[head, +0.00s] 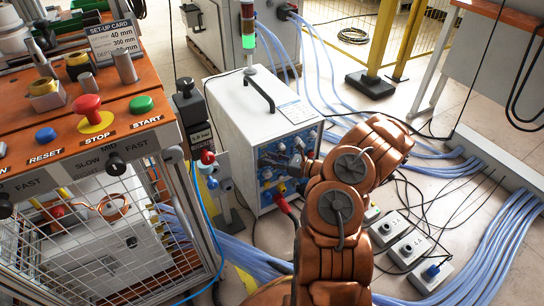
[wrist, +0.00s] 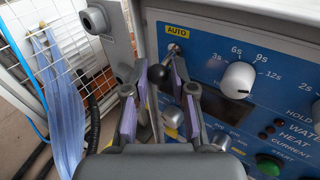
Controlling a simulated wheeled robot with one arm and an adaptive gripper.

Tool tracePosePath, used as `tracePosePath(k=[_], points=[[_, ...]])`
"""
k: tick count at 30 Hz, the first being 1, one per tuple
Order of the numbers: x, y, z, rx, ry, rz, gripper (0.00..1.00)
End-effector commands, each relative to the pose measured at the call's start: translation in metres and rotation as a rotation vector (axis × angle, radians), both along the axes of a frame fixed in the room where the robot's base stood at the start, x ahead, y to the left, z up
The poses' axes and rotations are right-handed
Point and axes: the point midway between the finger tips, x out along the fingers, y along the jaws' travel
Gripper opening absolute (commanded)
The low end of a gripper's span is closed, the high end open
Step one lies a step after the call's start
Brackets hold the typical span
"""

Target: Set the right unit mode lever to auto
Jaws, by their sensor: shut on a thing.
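The white heater unit (head: 250,125) stands on the floor, its blue panel (head: 270,180) facing my arm. In the wrist view the panel (wrist: 215,55) carries a yellow AUTO label (wrist: 177,32). Just below the label is the mode lever, a short metal shaft with a black ball knob (wrist: 158,75). My gripper (wrist: 158,68) has its two purple-padded fingers around the knob, shut on it. The lever points out from the panel toward the camera; its exact setting is hard to tell. In the head view my arm hides most of the gripper and the lever.
A white timer dial (wrist: 238,79) sits right of the lever, with a green start button (wrist: 269,164) lower down. A grey post with a knob (wrist: 94,20) stands close on the left. Blue hoses (head: 465,255) and several small socket boxes (head: 408,249) lie on the floor.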

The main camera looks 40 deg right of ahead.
Motion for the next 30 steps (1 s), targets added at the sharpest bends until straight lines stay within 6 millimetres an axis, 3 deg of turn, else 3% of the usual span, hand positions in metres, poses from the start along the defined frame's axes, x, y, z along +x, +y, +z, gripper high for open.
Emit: tracePosePath(k=[1,8,30], points=[[0.0,-0.001,0.01,-0.001,0.029,-0.001,0.0],[0.0,0.0,0.02,0.013,0.196,0.001,0.0],[0.003,-0.001,0.034,0.054,0.666,0.0,0.0]])
